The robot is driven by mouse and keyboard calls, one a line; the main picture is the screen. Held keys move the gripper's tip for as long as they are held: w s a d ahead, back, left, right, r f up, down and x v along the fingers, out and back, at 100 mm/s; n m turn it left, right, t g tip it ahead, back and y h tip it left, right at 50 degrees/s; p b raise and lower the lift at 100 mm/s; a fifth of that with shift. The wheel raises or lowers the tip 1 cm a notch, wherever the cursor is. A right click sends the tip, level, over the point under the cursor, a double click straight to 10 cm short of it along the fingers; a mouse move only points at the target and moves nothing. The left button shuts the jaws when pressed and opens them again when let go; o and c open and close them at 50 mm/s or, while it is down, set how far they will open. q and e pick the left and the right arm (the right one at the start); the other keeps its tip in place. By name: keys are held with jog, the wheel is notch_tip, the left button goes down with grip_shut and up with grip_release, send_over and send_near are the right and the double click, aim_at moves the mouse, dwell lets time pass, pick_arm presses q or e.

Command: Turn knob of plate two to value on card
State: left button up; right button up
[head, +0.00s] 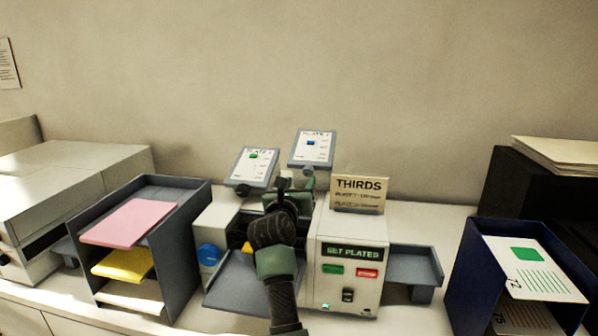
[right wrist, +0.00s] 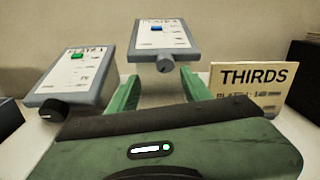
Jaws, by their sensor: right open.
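Two tilted grey-framed plates stand at the back of the machine. The left plate (head: 253,168) has a green marker and a dark knob (right wrist: 52,110) at its lower edge. The right plate (head: 313,148) has a blue marker and a grey knob (right wrist: 173,64); their numbers are too blurred to read surely. My left gripper is out of view.
The machine's front panel (head: 350,285) has a SET PLATES display with green and red buttons. A grey tray rack (head: 177,235) with coloured paper stands left. A blue holder (head: 470,260) with printed sheets stands right.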

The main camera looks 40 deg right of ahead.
aim_at(308, 173)
jog(key=d, duration=0.1)
jog(key=d+p, duration=0.1)
jog(key=d+r, duration=0.1)
jog(key=shift+w+d+p, duration=0.3)
jog(key=shift+w+d, duration=0.05)
jog(key=shift+w, duration=0.05)
jog(key=shift+w+d+f, duration=0.3)
jog(key=shift+w+d, duration=0.15)
jog(key=shift+w, duration=0.3)
jog(key=shift+w+d+f, duration=0.1)
jog(key=shift+w, duration=0.1)
jog(key=shift+s, duration=0.2)
jog(key=c, duration=0.8)
grip_shut()
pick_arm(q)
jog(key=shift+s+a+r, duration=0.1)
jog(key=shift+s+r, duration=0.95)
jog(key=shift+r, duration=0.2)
